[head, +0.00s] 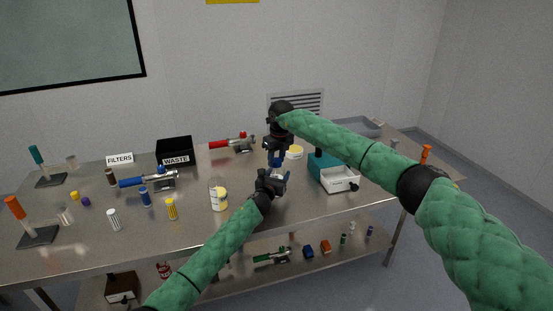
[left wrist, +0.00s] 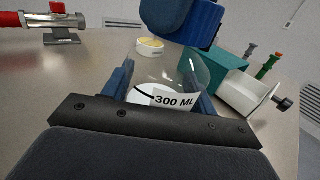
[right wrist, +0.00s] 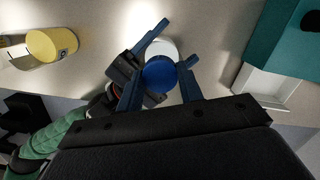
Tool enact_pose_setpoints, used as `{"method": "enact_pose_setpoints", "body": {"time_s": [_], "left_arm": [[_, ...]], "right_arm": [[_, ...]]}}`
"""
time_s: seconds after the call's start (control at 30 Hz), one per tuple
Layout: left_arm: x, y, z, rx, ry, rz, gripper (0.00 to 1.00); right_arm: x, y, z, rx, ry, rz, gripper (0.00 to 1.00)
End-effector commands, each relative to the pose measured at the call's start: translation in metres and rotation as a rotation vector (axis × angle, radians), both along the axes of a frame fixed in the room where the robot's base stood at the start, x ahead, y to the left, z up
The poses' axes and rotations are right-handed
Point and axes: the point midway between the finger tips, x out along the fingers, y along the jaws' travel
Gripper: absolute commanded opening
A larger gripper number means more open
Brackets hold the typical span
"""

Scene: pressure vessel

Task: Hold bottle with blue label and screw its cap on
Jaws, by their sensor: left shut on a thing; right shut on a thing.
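My left gripper (head: 276,182) is shut on a clear bottle (left wrist: 172,72) with a white "300 ML" label (left wrist: 172,99), held between its blue fingers. No blue on the label shows from here. My right gripper (head: 276,160) points down from above, directly over the bottle. In the right wrist view its fingers are shut on a round blue cap (right wrist: 159,75). A whitish round part of the bottle (right wrist: 163,48) shows just beyond the cap. One right finger (left wrist: 182,18) looms over the bottle in the left wrist view. Whether the cap touches the bottle's neck is hidden.
A clear bottle with a yellow-and-white label (head: 218,199) stands left of my grippers. A teal box with an open white drawer (head: 340,184) is close on the right. A yellowish round dish (head: 294,152) and a red-handled tool (head: 232,143) lie behind.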

Motion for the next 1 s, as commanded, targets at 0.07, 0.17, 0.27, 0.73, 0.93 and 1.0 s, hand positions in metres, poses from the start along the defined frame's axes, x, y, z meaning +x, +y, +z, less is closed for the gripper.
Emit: {"method": "enact_pose_setpoints", "body": {"time_s": [0.07,0.17,0.27,0.73,0.93,1.0], "left_arm": [[-0.0001,-0.0001,-0.0002,0.0,0.0,0.0,0.0],[-0.0001,-0.0001,-0.0003,0.0,0.0,0.0,0.0],[-0.0002,-0.0002,-0.0003,0.0,0.0,0.0,0.0],[-0.0004,-0.0009,-0.0003,0.0,0.0,-0.001,0.0],[-0.0007,-0.0012,-0.0003,0.0,0.0,-0.002,0.0],[-0.0008,-0.0014,-0.0004,0.0,0.0,-0.002,0.0]], "right_arm": [[0.0001,0.0004,0.0006,-0.001,-0.003,-0.098,0.16],[-0.0002,0.001,0.0002,-0.001,-0.002,-0.234,0.16],[-0.0001,0.0014,0.0002,-0.001,-0.003,-0.369,0.16],[0.0007,0.0035,0.0005,0.0,-0.005,-1.036,0.16],[0.0015,0.0043,0.0008,0.0,-0.007,-1.334,0.16],[0.002,0.0038,0.0006,0.0,-0.007,-1.441,0.16]]}}
